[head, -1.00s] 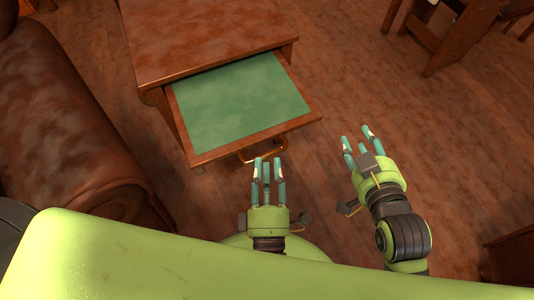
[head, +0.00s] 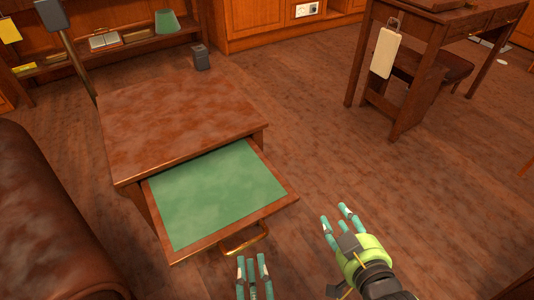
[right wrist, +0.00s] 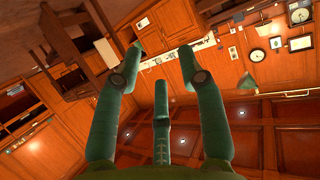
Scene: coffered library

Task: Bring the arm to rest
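My right gripper (head: 338,217) is open and empty, out to the right of the pulled-out drawer and apart from it in the head view. Its spread teal fingers also show in the right wrist view (right wrist: 160,68), with nothing between them. My left gripper (head: 252,265) is at the bottom edge of the head view. Its fingers are apart and no held object shows; its palm is cut off. Its fingertips appear just below the brass drawer handle (head: 245,240), and I see no grip on it. The drawer (head: 215,195), with a green inside, stands open from the small wooden table (head: 180,125).
A brown leather seat (head: 45,215) stands close on the left. A desk (head: 425,30) with a hanging pale tag (head: 384,53) is at the upper right. A dark bin (head: 201,57) stands behind the table. The wooden floor right of the drawer is clear.

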